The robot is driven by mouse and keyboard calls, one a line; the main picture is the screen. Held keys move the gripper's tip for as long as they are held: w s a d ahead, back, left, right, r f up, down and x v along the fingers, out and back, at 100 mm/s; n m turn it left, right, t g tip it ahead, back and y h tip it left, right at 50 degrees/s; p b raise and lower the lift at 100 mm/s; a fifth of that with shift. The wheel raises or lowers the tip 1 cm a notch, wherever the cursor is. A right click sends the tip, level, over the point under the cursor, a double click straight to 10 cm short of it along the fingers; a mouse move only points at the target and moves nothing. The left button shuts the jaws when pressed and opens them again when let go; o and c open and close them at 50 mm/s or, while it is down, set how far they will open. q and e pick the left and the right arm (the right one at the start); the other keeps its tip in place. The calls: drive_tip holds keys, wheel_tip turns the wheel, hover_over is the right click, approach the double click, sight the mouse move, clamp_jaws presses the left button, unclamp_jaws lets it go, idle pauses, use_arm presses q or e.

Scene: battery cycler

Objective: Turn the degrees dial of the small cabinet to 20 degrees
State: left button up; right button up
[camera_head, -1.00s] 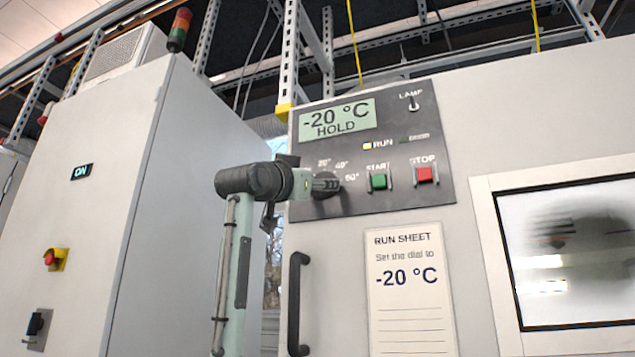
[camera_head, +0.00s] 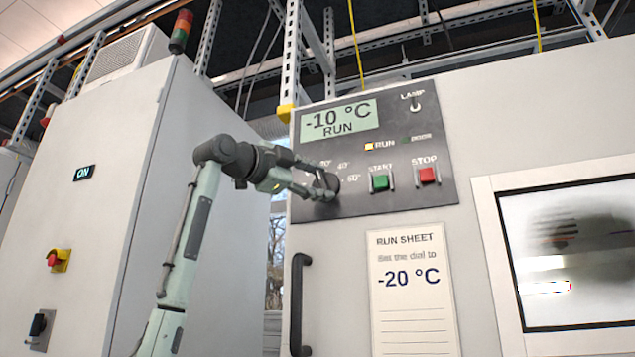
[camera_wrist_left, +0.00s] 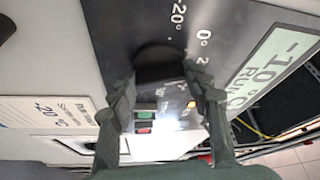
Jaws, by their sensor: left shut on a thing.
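The black degrees dial (camera_head: 332,181) is on the dark control panel (camera_head: 420,195), left of the green START button (camera_head: 380,183). My left gripper (camera_head: 318,189) reaches it from the left and is shut on it. In the left wrist view, the dial (camera_wrist_left: 158,55) lies between the two fingers of the gripper (camera_wrist_left: 160,88). Marks of -20° and 0° show around it. The fingers hide part of the dial, and I cannot tell its pointer's position. The display (camera_head: 338,121) reads -10 °C RUN. My right gripper is not in view.
A run sheet (camera_head: 410,310) below the panel says to set the dial to -20 °C. The red STOP button (camera_head: 427,175) and LAMP switch (camera_head: 416,106) are further right. A black door handle (camera_head: 297,305) stands below. A tall grey cabinet (camera_head: 100,200) is at left.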

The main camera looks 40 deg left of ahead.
use_arm(q)
drive_tip(key=shift+r+m+g, duration=0.15)
drive_tip(key=shift+m+g, duration=0.45)
drive_tip(key=shift+m, duration=1.1)
drive_tip(key=o, duration=1.2)
drive_tip(key=shift+c, duration=0.2)
drive_tip(key=s+a, duration=0.1)
drive_tip(key=s, duration=1.1)
drive_tip(key=shift+a, duration=0.4)
drive_tip(key=shift+w, duration=0.1)
